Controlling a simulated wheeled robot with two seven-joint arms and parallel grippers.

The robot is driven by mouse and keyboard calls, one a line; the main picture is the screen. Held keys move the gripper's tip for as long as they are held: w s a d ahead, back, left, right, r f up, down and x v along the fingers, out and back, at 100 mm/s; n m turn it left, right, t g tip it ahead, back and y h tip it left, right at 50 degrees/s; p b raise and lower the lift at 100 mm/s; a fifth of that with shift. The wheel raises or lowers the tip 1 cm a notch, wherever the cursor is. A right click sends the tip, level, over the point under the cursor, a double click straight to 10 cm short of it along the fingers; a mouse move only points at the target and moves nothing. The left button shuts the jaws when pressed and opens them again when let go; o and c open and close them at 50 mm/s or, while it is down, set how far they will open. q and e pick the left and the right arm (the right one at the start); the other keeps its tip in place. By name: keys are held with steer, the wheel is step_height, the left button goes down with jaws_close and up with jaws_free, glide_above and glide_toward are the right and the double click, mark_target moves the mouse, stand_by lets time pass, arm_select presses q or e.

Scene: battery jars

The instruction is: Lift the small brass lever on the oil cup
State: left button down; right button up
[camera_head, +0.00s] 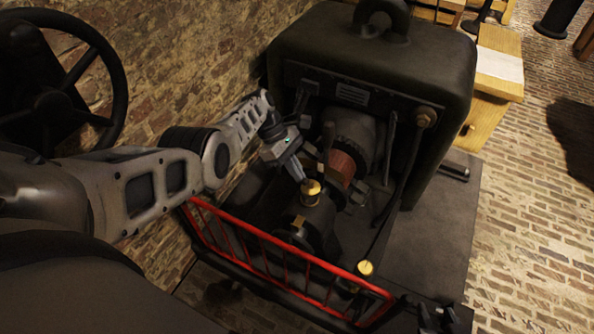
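A small brass oil cup (311,194) stands on the dark machine inside the red guard rail. A second brass-topped cup (365,269) is lower right, by the rail's right end. I cannot make out the small lever clearly on either cup. My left gripper (301,178) reaches down from the upper left, its tips just above and beside the first cup's top. Whether it touches the cup, and how far its fingers are apart, is too small to tell. My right gripper (437,318) is dark, at the bottom edge, with its fingers apart and nothing seen between them.
The red guard rail (270,254) runs in front of the machine. A large dark housing (375,60) with a top handle stands behind it. A copper-coloured commutator (342,166) is right of the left gripper. A black handwheel (98,45) is upper left. Brick floor (530,240) lies clear at right.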

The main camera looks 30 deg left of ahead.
arm_select(q)
steer(key=shift+d+r, duration=0.1)
steer(key=shift+d, duration=0.2)
steer(key=shift+r, duration=0.1)
stand_by(0.5)
